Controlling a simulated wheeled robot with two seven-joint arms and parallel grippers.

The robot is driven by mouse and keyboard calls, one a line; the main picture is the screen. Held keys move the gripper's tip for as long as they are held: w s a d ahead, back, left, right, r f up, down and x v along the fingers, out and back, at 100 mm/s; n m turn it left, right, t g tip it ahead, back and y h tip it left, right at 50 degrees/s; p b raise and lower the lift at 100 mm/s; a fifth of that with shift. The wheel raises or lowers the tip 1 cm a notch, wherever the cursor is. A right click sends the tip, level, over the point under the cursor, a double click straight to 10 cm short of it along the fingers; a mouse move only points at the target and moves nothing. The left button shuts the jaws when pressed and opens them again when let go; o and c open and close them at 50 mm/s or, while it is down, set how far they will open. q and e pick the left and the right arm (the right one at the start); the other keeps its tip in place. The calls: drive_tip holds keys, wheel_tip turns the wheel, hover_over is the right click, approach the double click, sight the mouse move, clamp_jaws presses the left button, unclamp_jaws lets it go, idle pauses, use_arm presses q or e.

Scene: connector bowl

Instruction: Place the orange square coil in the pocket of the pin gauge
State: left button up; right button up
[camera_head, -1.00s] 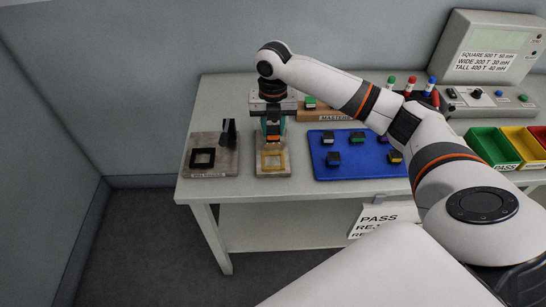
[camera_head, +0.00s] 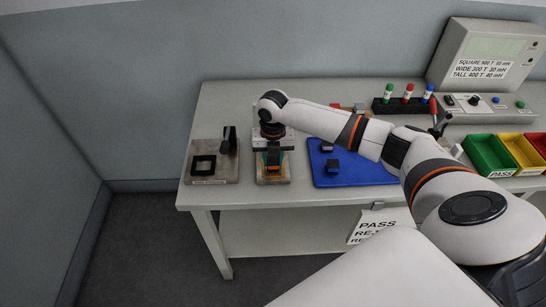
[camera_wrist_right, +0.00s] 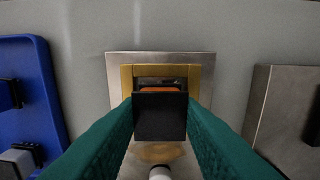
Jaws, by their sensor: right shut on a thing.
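My right gripper (camera_head: 273,158) points down over the gold-framed gauge. Its teal fingers are shut on a dark block with an orange top, the orange square coil (camera_wrist_right: 160,116). The pin gauge appears to be the grey metal plate (camera_wrist_right: 118,66) with a raised gold square frame (camera_wrist_right: 198,74) around a pocket. In the right wrist view the coil lies in front of the pocket and hides much of it. I cannot tell whether the coil touches the frame. In the head view the gripper covers most of the frame. My left gripper is not in view.
A second grey fixture with a black square frame (camera_head: 203,165) and a dark upright post stands left of the gauge. A blue tray (camera_head: 345,178) with dark coils lies to the right. Green, yellow and red bins (camera_head: 488,155) and a tester (camera_head: 486,56) are farther right.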

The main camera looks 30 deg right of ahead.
sight(273, 161)
drive_tip(key=o, duration=1)
wheel_tip(273, 161, up, 12)
drive_tip(key=shift+r+b, duration=0.1)
drive_tip(key=shift+b, duration=0.65)
